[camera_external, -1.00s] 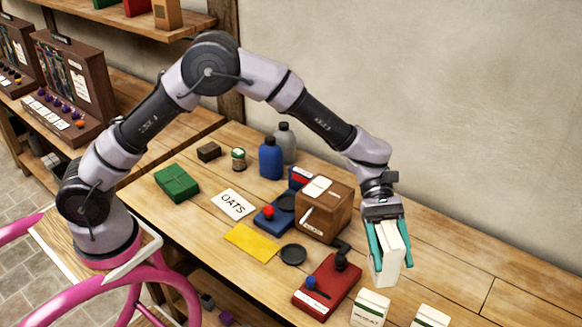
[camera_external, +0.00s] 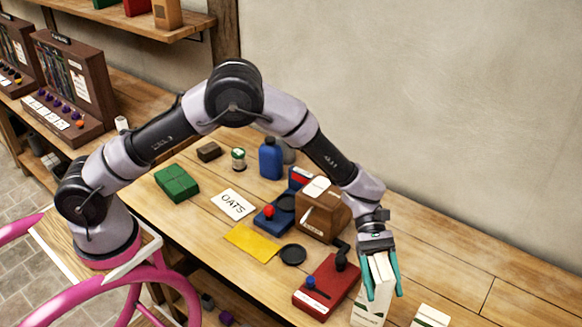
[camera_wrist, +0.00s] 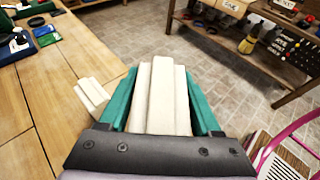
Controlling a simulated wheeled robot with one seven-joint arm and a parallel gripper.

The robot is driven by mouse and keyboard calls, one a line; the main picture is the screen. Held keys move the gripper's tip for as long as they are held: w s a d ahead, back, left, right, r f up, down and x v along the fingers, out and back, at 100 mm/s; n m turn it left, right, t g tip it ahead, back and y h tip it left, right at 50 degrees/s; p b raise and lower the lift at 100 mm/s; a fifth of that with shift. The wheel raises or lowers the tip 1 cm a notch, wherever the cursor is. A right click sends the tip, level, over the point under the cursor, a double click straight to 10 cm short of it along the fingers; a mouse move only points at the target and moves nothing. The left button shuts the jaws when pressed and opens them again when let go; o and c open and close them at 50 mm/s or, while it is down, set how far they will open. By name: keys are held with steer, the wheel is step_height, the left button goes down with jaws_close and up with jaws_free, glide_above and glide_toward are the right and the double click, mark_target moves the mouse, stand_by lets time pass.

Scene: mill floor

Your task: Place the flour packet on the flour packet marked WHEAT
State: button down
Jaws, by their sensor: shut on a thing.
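The held flour packet (camera_external: 381,273) is a white, upright block between the teal fingers of my gripper (camera_external: 381,284), which is shut on it. In the wrist view, this white packet (camera_wrist: 161,100) stands between the teal fingers (camera_wrist: 163,104). Another white packet (camera_external: 431,316) stands to the right, cut by the frame's bottom edge.
A red scale-like device (camera_external: 326,287) sits close to the left of the packets. A brown wooden box (camera_external: 322,218) with a crank, a black dish (camera_external: 293,254), a yellow sheet (camera_external: 251,241) and an OATS card (camera_external: 233,204) lie further left.

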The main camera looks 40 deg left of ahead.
steer(key=shift+c, duration=0.4)
jaws_free()
steer(key=shift+f, duration=0.1)
